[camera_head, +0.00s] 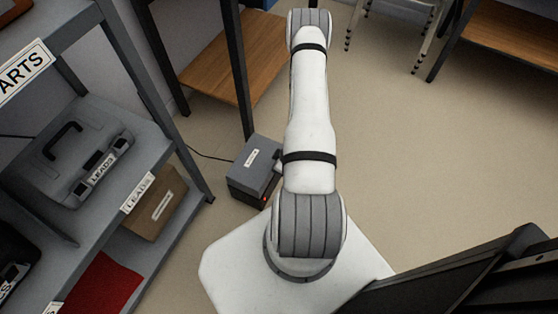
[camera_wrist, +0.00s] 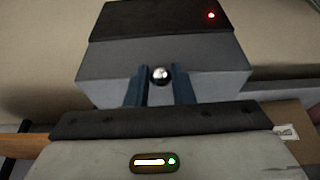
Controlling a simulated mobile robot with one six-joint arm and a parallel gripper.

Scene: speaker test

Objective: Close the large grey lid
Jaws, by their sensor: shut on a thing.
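A grey box (camera_head: 254,165) with a white label on top and a red light low on its side stands on the floor, left of my arm in the head view. In the wrist view I see a grey panel (camera_wrist: 110,72), which appears to be the large grey lid, with a shiny round knob (camera_wrist: 160,75). A dark part with a red light is beyond it. My gripper (camera_wrist: 160,82) has its two blue fingers closed on either side of the knob. My gripper is hidden in the head view. How far the lid stands open I cannot tell.
A grey shelf rack (camera_head: 185,165) on the left holds a grey case (camera_head: 78,150), a cardboard box (camera_head: 158,205) and a red item (camera_head: 100,285). A wooden-topped table (camera_head: 205,75) stands behind the grey box. The floor (camera_head: 430,150) to the right is clear.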

